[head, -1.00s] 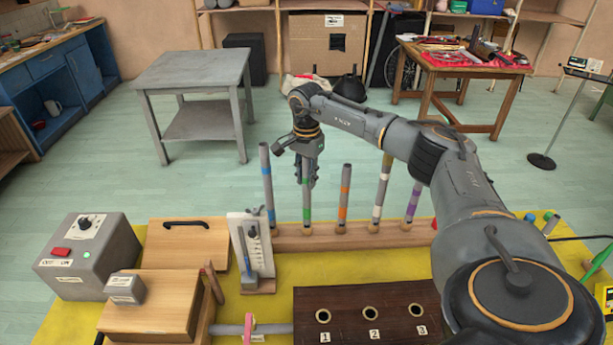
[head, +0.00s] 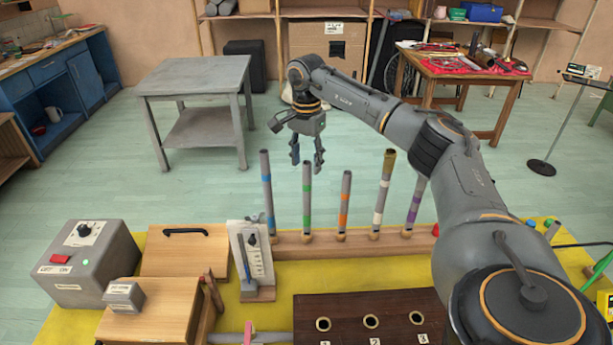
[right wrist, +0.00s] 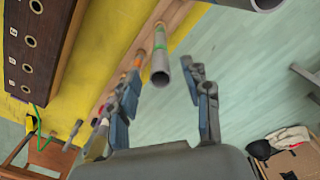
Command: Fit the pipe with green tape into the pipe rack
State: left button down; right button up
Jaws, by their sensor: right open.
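The pipe with green tape (head: 307,205) is grey and stands upright in the wooden pipe rack (head: 290,250), second from the left. In the right wrist view its open top end (right wrist: 160,74) and green band show between my fingers. My right gripper (head: 307,166) is open and empty at the pipe's top end. In the right wrist view my two fingers (right wrist: 166,84) are spread, with gaps to the pipe. Its lower end seems seated at the rack, though the depth cannot be told. My left gripper is not in view.
Pipes with blue (head: 267,190), orange (head: 344,200), white (head: 383,190) and purple (head: 414,205) tape stand close by in the rack. A dark box with numbered holes (head: 345,306), a switch stand (head: 258,260) and a grey control box (head: 85,265) occupy the yellow-topped bench.

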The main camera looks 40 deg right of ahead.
jog(key=shift+r, duration=1.95)
